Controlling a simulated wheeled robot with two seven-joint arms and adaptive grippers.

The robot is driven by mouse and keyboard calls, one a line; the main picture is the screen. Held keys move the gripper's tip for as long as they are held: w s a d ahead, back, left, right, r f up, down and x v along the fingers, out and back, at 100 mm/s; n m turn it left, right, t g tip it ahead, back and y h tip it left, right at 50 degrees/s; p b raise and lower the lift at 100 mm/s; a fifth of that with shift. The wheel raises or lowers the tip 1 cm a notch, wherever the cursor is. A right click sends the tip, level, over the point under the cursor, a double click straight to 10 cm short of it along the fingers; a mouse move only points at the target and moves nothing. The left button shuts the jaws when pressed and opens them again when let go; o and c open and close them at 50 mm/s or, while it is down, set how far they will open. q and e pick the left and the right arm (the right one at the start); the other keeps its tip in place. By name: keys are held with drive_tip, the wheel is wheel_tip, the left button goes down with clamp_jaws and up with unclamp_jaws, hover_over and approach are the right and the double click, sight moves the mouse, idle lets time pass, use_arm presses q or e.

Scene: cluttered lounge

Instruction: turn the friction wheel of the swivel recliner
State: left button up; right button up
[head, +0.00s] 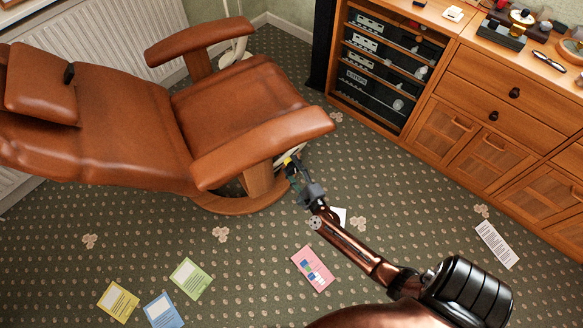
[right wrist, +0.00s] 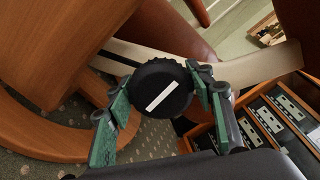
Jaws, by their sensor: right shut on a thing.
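The brown leather swivel recliner (head: 236,95) stands at the left with its back laid down. Its friction wheel (right wrist: 163,88) is a round black knob with a white bar mark, set at a pale curved strip under the armrest. In the right wrist view the white bar runs slantwise, lower left to upper right. My right gripper (head: 291,168) reaches under the near armrest. It also shows in the right wrist view (right wrist: 160,97), with its green-padded fingers on either side of the wheel, shut on it. In the head view the wheel cannot be made out clearly. My left gripper is out of view.
The near armrest (head: 262,146) hangs over my gripper, and the recliner's round wooden base (head: 240,202) is close below. A wooden cabinet with audio units (head: 385,65) stands at the right. Several coloured booklets, including a pink one (head: 312,268), lie on the carpet.

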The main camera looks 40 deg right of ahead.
drive_tip(key=shift+m, duration=0.6)
drive_tip(key=o, duration=1.2)
drive_tip(key=shift+c, duration=0.2)
drive_tip(key=v, duration=1.2)
